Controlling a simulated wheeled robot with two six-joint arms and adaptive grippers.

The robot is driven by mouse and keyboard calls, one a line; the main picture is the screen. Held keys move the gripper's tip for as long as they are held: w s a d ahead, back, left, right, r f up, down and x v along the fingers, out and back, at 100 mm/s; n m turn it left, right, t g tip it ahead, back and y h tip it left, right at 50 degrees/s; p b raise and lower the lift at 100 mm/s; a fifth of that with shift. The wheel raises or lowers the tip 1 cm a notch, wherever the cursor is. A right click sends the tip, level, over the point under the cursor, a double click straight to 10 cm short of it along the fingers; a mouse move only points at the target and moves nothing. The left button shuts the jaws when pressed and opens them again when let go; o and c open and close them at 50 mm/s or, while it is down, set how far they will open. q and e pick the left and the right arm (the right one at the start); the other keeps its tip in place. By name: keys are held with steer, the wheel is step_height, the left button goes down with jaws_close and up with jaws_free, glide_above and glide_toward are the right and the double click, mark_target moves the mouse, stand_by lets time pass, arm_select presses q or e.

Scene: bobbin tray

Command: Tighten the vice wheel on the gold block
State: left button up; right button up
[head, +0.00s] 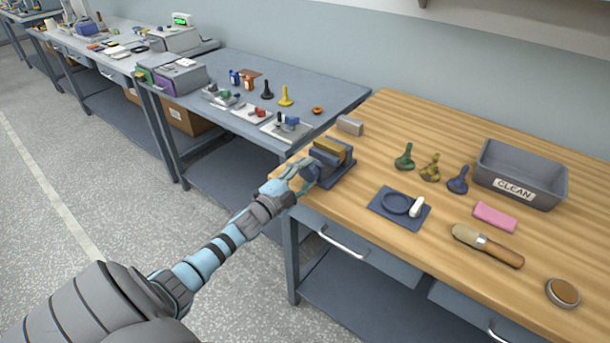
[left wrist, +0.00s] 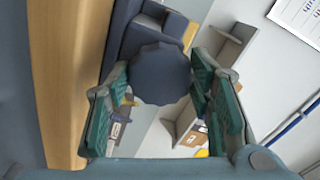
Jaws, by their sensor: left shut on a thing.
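The dark blue vice (head: 340,176) stands at the left end of the wooden bench. The gold block (head: 330,150) sits in the top of the vice, between its jaws; a sliver of it shows in the left wrist view (left wrist: 190,36). The round dark blue vice wheel (left wrist: 160,74) faces the left wrist camera. My left gripper (head: 297,174) reaches in from the bench's left edge and is shut on the wheel, with one green-padded finger on each side of the rim. My right gripper is not in view.
A grey block (head: 350,125) lies behind the vice. To the right are a blue mat (head: 385,209), several coloured bobbin-like pieces, a grey CLEAN bin (head: 545,190), a pink pad (head: 495,217) and a brush (head: 488,246). A blue-grey bench (head: 330,92) adjoins on the left.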

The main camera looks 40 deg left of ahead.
arm_select(q)
steer(key=o, duration=1.2)
steer(key=shift+c, duration=0.2)
steer(key=shift+s, duration=0.1)
steer(key=s, duration=1.2)
steer(key=shift+d, duration=0.15)
